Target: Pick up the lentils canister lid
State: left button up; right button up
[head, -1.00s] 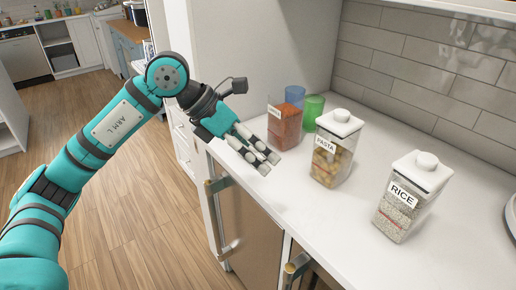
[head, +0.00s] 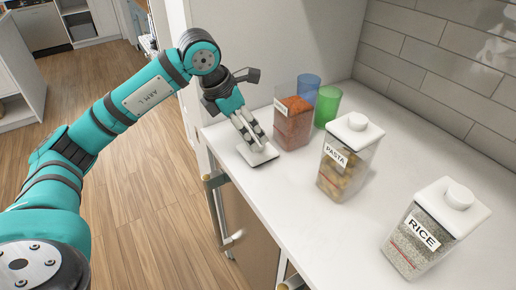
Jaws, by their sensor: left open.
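The lentils canister (head: 292,130) is clear, filled with orange-red lentils, and has no lid on it; its label is only partly readable. A white square lid (head: 262,157) lies on the counter to the left of that canister, near the front edge. My left gripper (head: 252,143) points down at this lid with its fingers open. The fingers hide the lid's middle, so I cannot tell whether they touch its knob. My right gripper is not in view.
The pasta canister (head: 345,165) and the rice canister (head: 425,240) stand lidded to the right along the counter (head: 300,205). A blue cup (head: 308,85) and a green cup (head: 327,105) stand behind the lentils. A cabinet side (head: 270,40) rises close behind my gripper.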

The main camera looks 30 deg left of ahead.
aim_at(250, 152)
pick_arm(q)
jog(key=x, duration=0.3)
jog(key=shift+w+d+f, duration=0.1)
jog(key=shift+f, duration=0.25)
jog(key=shift+w+f+p, duration=0.15)
jog(key=shift+f+p, duration=0.2)
jog(key=p+x, duration=0.1)
jog(key=x, duration=0.2)
jog(key=shift+w+d+f, duration=0.15)
jog(key=shift+d+f, duration=0.05)
jog(key=shift+f, duration=0.05)
jog(key=shift+w+f, duration=0.15)
jog(key=shift+f, duration=0.2)
jog(key=c, duration=1)
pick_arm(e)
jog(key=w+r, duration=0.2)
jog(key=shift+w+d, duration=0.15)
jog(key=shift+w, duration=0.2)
